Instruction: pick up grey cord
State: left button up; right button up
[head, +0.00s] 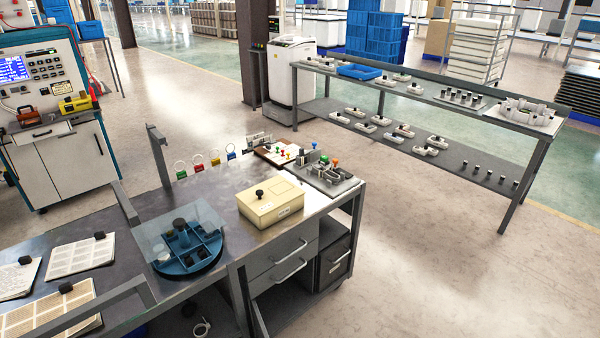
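I cannot clearly make out a grey cord. Neither of my grippers shows in the head view.
A long grey table (425,97) stands at the back right. Floor (420,270) at the right is clear.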

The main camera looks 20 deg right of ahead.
aim_at(325, 172)
jog(key=i+l+u, duration=0.1)
jog(key=l+u, duration=0.2)
jog(key=i+l+u, duration=0.1)
jog(key=l+u, duration=0.15)
jog(key=i+l+u, duration=0.1)
jog(key=l+u, duration=0.2)
jog(key=i+l+u, duration=0.2)
jog(key=l, duration=1.2)
jog(key=l+u, duration=0.2)
jog(key=l, duration=1.2)
jog(key=i, duration=0.1)
